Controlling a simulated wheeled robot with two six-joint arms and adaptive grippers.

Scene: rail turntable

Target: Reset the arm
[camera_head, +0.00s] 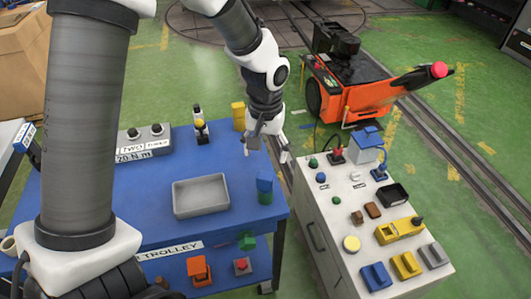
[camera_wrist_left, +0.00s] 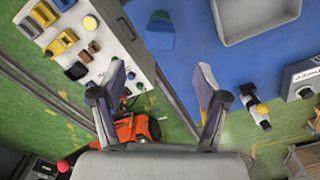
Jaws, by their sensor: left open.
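My left arm comes in from the left in the camera head view and reaches down over the right edge of a blue trolley (camera_head: 150,178). My left gripper (camera_head: 266,149) is open and points down near the gap between the trolley and a white cabinet (camera_head: 335,262). In the left wrist view my left gripper (camera_wrist_left: 160,88) has its two fingers spread wide, with nothing between them. The blue trolley top (camera_wrist_left: 185,65) and the white cabinet top (camera_wrist_left: 88,12) lie on either side. My right gripper is in neither view.
A grey tray (camera_head: 201,196), a blue block (camera_head: 264,188) and a yellow block (camera_head: 239,115) stand on the trolley. Several coloured parts cover the cabinet top. An orange cart (camera_head: 350,95) stands behind, beside floor rails (camera_head: 440,135). Green floor is open around it.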

